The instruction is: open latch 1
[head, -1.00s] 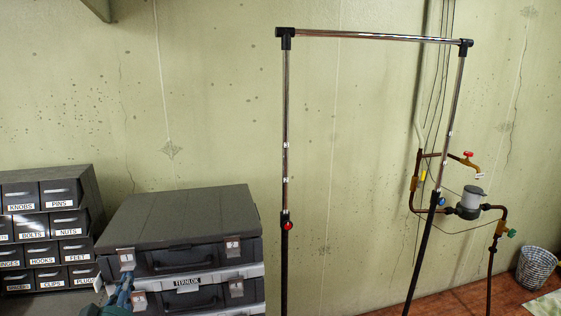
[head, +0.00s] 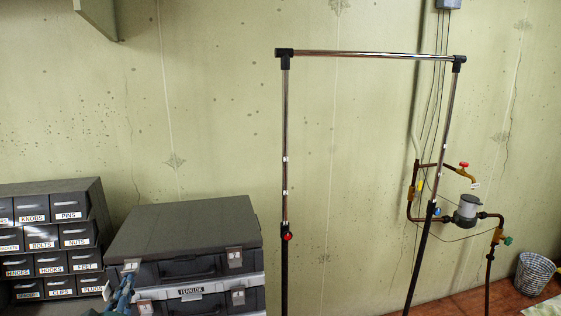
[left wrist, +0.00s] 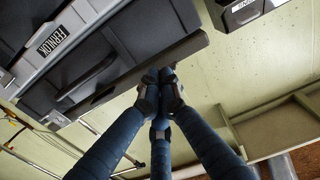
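The upper dark grey case (head: 185,225) has a small numbered metal latch (head: 131,265) at its left front and another (head: 234,259) at its right front. The left one is in the place of latch 1; its number is hard to read now. My blue left gripper (head: 124,284) is just below and against that latch in the picture, covering its lower part. In the left wrist view the gripper's fingertips (left wrist: 161,82) are together at the edge of the case lid (left wrist: 140,70). The latch itself is hidden there, so contact is unclear. My right gripper is out of view.
A second case (head: 190,303) with a FERNLOK label and its own latches lies under the first. Labelled drawers (head: 50,240) stand close on the left. A metal rack (head: 286,150) stands to the right. Pipes with a red tap (head: 463,166) are on the wall.

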